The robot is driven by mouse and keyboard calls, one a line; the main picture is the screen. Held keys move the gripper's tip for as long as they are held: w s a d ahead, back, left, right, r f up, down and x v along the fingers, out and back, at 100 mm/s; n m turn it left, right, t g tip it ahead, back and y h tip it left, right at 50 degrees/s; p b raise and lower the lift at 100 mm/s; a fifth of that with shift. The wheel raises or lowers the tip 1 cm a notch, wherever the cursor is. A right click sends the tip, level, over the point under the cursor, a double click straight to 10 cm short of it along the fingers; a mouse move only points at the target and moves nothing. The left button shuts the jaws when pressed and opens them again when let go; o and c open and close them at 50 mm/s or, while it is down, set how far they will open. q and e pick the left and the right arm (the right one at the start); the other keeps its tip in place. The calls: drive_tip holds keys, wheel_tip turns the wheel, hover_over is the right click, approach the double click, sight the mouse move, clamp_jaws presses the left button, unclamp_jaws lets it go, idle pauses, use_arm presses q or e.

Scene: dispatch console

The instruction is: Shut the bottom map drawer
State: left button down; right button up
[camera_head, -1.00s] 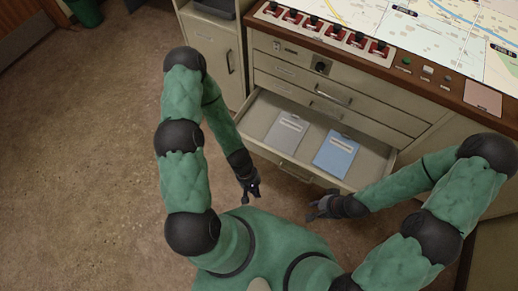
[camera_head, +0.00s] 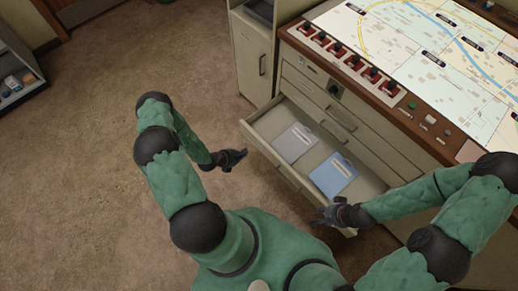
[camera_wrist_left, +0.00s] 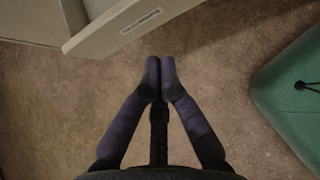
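The bottom map drawer (camera_head: 264,124) is pulled out from the beige cabinet in the head view. A grey folder (camera_head: 295,143) and a blue folder (camera_head: 333,175) lie in it. In the left wrist view the drawer's front panel (camera_wrist_left: 120,32), with a white label, shows at the upper left. My left gripper (camera_head: 236,157) is left of the drawer front, apart from it; its fingertips (camera_wrist_left: 160,68) meet with nothing between them. My right gripper (camera_head: 325,214) is at the right end of the drawer front, partly hiding it. I cannot tell whether it touches the front or how its fingers stand.
Shut drawers (camera_head: 340,117) lie above the open one. The console top carries red switches (camera_head: 337,48) and a map (camera_head: 430,60). A narrow cabinet (camera_head: 252,60) stands to the left, and a shelf (camera_head: 18,75) at the far left. The brown floor (camera_head: 90,170) is clear.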

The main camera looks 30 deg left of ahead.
use_arm(q)
drive_tip(key=b, duration=0.5)
approach(263, 146)
drive_tip(key=x, duration=0.5)
drive_tip(key=shift+w+d+f, duration=0.1)
drive_tip(key=shift+f, duration=0.25)
